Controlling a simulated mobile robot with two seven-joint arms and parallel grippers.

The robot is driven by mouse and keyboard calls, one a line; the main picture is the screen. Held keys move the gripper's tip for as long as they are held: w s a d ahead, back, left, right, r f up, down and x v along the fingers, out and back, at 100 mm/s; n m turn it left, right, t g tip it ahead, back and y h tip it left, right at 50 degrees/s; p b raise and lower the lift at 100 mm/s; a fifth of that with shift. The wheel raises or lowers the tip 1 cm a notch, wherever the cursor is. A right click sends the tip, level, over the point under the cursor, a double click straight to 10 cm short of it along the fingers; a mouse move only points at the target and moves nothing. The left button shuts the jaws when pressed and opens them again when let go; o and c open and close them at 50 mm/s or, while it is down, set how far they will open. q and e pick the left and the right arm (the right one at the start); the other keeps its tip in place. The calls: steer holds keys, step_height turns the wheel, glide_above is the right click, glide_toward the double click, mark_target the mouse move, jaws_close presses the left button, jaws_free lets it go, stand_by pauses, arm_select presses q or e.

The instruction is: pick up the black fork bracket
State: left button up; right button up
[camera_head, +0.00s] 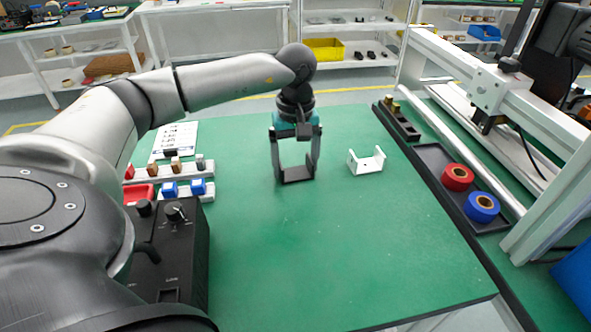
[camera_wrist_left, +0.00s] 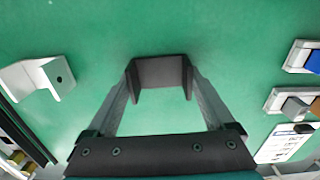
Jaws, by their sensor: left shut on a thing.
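The black fork bracket (camera_head: 297,174) is at the middle of the green table, between the fingers of my left gripper (camera_head: 296,172). In the left wrist view the bracket (camera_wrist_left: 160,73) shows as a dark U shape, with a fingertip against each of its outer sides. My left gripper (camera_wrist_left: 161,82) is shut on it and points down. I cannot tell whether the bracket touches the table or is just above it. My right gripper is in neither view.
A white fork bracket (camera_head: 366,164) stands right of the gripper. A black tray with red tape (camera_head: 457,177) and blue tape (camera_head: 482,207) lies at the right. White racks with small blocks (camera_head: 169,188) and a black control box (camera_head: 172,250) are at the left. The front of the table is clear.

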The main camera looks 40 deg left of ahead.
arm_select(q)
steer(key=c, duration=0.6)
steer(key=shift+r, duration=0.1)
